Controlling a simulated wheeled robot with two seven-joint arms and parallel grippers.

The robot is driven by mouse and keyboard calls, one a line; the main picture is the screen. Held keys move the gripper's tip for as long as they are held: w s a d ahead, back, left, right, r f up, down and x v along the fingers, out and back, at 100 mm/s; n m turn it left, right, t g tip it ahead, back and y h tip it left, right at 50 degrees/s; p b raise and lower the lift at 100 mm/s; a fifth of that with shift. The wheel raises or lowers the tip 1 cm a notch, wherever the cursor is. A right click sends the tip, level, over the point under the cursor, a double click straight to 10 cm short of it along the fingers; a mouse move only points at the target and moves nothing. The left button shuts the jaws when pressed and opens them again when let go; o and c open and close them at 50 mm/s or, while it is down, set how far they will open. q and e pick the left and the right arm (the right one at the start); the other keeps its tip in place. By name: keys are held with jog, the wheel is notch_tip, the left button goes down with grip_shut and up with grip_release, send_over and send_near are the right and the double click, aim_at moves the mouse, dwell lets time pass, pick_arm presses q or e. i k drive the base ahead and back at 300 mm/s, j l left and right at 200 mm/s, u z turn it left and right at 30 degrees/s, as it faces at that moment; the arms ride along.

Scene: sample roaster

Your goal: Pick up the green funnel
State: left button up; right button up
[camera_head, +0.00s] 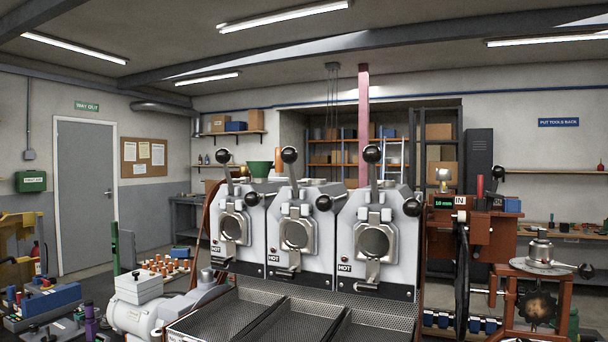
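The green funnel (260,169) shows in the head view, wide end up, behind the lever knobs at the top left of the sample roaster (300,235). Its lower part is hidden behind the roaster's levers and top, so I cannot tell exactly what it rests on. Neither of my grippers is in the picture.
Levers with black knobs (289,155) stick up from the roaster near the funnel, and its fronts carry "HOT" labels. Mesh trays (285,325) lie in front. A cluttered bench with a grey motor (140,312) stands left; a red-brown machine (475,240) stands right.

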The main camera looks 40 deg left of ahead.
aim_at(258, 170)
jog(key=i+j+z, duration=0.15)
jog(key=j+z, duration=0.15)
jog(key=j, duration=0.55)
jog(key=j+z, duration=0.25)
jog(key=j, duration=1.35)
jog(key=i, duration=0.05)
